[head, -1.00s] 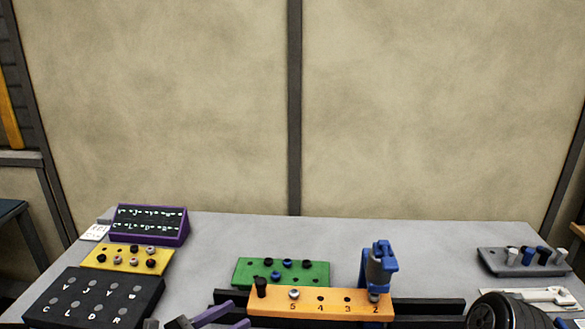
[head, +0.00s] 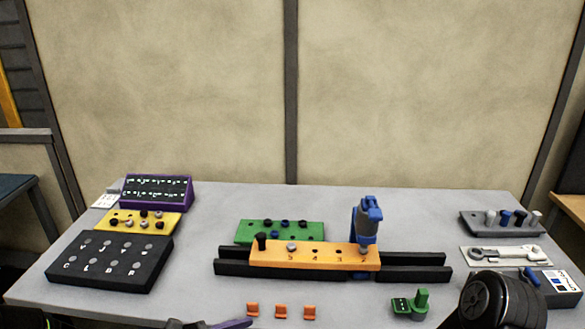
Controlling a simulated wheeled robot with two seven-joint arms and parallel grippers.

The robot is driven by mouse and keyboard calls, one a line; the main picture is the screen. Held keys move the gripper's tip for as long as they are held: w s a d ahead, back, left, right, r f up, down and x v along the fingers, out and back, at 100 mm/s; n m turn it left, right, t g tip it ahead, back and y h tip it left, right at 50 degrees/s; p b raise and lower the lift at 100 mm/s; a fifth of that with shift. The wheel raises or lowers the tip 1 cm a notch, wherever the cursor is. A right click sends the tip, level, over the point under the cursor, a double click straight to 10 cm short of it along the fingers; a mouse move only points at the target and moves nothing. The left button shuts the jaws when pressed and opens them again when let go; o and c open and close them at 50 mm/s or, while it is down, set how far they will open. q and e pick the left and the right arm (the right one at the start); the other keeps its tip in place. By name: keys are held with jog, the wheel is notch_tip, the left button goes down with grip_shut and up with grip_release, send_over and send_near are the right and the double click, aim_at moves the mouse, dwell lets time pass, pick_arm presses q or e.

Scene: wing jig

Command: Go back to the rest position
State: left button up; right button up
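Part of my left gripper (head: 215,324) shows at the bottom edge, left of centre, as a dark piece and a purple finger-like piece. It is low in front of the table, most of it is cut off by the frame, and I cannot tell whether it is open. My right arm shows as a black rounded link at the bottom right; its gripper is out of view. An orange block (head: 325,257) with numbered holes sits across black rails (head: 415,268).
Three small orange clips (head: 281,312) and a green part (head: 410,304) lie at the front. A black lettered box (head: 110,262), yellow block (head: 130,221) and purple display (head: 157,192) stand left. A green block (head: 280,231) is behind the rails. A grey rack (head: 500,224) and wrench (head: 505,252) are right.

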pick_arm(q)
jog(key=s+f+m+g+y, duration=0.95)
jog(key=s+f+m, duration=0.75)
jog(key=s+f, duration=0.85)
jog(key=w+d+m, duration=0.1)
jog(key=w+m+t, duration=0.1)
jog(key=w+m, duration=0.1)
jog(key=w+d+m+t, duration=0.1)
jog(key=m, duration=0.1)
jog(key=shift+w+d, duration=0.25)
jog(key=shift+d, duration=0.1)
